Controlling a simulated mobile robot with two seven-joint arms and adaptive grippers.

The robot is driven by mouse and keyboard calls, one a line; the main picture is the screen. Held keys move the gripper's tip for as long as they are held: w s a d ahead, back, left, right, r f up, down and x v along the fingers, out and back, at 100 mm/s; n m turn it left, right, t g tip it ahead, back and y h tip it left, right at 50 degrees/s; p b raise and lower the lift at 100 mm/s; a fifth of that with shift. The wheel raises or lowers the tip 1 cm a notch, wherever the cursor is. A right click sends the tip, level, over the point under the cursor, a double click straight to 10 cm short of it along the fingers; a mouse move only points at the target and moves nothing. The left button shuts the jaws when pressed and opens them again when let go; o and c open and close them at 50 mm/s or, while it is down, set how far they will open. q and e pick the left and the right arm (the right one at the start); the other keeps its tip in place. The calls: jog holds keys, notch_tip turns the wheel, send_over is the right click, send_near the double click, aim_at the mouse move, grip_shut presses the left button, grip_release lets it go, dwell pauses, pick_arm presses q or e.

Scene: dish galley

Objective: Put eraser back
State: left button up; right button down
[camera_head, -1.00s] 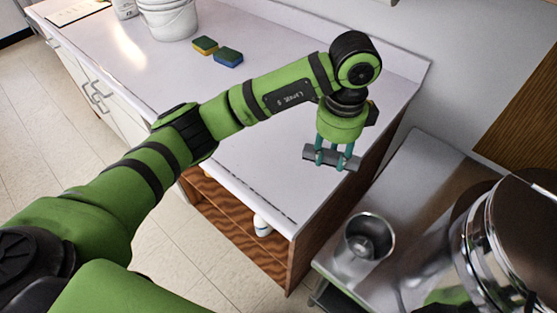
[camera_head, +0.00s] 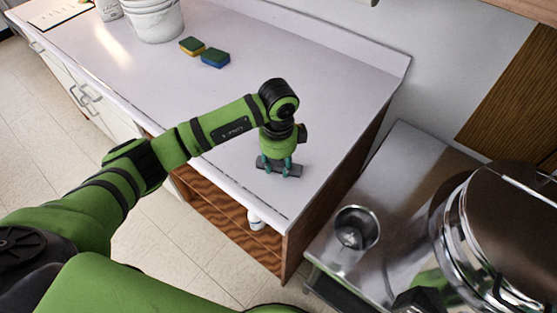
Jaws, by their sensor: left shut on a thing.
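The eraser (camera_head: 265,163) is a dark grey bar. My left gripper (camera_head: 279,171) has its teal fingers shut on it. The gripper points down over the right part of the white counter (camera_head: 335,105). The eraser is at or just above the counter top; I cannot tell whether it touches. My right gripper is not in view.
Two sponges, one yellow and green (camera_head: 192,46) and one blue and green (camera_head: 215,58), lie farther back. A white bucket (camera_head: 155,20) stands behind them. At right, a metal cup (camera_head: 357,228) stands on a lower steel table (camera_head: 405,165). The counter around the gripper is clear.

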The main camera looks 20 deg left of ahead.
aim_at(279, 166)
pick_arm(q)
jog(key=o, duration=1)
jog(key=shift+f, duration=0.1)
jog(key=shift+r, duration=0.2)
jog(key=shift+w+r, duration=0.1)
jog(key=shift+r, duration=0.2)
notch_tip(279, 166, up, 11)
jog(key=b, duration=0.3)
jog(key=shift+r, duration=0.15)
